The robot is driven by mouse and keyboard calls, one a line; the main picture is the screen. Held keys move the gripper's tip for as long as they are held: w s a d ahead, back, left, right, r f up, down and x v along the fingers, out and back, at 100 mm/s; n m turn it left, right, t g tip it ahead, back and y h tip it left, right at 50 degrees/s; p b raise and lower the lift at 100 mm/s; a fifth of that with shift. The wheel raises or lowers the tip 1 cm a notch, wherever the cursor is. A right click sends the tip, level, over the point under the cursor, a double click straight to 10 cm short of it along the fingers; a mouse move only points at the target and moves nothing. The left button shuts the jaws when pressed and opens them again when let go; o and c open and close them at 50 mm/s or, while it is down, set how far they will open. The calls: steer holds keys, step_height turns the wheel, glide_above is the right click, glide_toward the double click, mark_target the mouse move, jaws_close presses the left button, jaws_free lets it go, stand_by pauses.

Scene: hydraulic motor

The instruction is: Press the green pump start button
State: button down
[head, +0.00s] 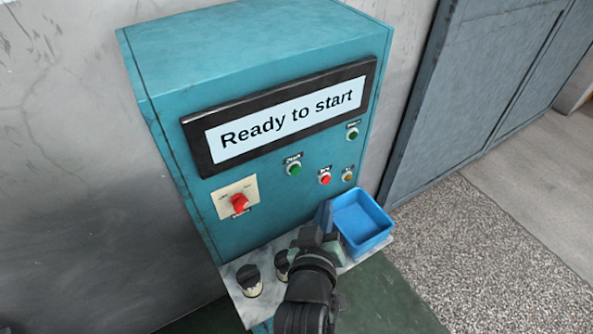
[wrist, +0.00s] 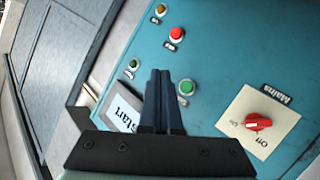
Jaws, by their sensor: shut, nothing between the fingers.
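A green button (head: 294,168) with a small label above it sits on the teal control cabinet (head: 268,180), below the display (head: 285,115) reading "Ready to start". It also shows in the wrist view (wrist: 186,87), just right of the fingertips. A smaller dark green button (head: 352,133) is at the upper right; it shows in the wrist view (wrist: 134,64) left of the fingers. The button labels are too small to read surely. My gripper (head: 326,212) is shut and empty (wrist: 160,74), in front of the panel's lower part; whether it touches the panel cannot be told.
A red button (head: 325,178), a yellow button (head: 347,175) and a red rotary mains switch (head: 239,203) share the panel. A shelf below carries a blue bin (head: 361,222) and dark-topped parts (head: 249,279). A grey metal door (head: 480,90) stands to the right.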

steer(key=w+a+b, duration=0.3)
steer(key=w+a, duration=0.1)
steer(key=w, duration=0.2)
steer(key=shift+a, duration=0.2)
steer(key=shift+w, duration=0.1)
stand_by(1.9)
steer(key=shift+w+a, duration=0.25)
steer(key=shift+w+a+b, duration=0.25)
steer(key=shift+w+b, duration=0.05)
stand_by(0.8)
steer(key=shift+s+d, duration=0.1)
steer(key=shift+s+d+p, duration=0.35)
steer(key=shift+s+p, duration=0.1)
steer(key=shift+s, duration=0.1)
stand_by(0.3)
steer(key=s+d+p, duration=0.1)
steer(key=s, duration=0.1)
steer(key=s+d+p, duration=0.1)
steer(key=s+d, duration=0.1)
stand_by(0.4)
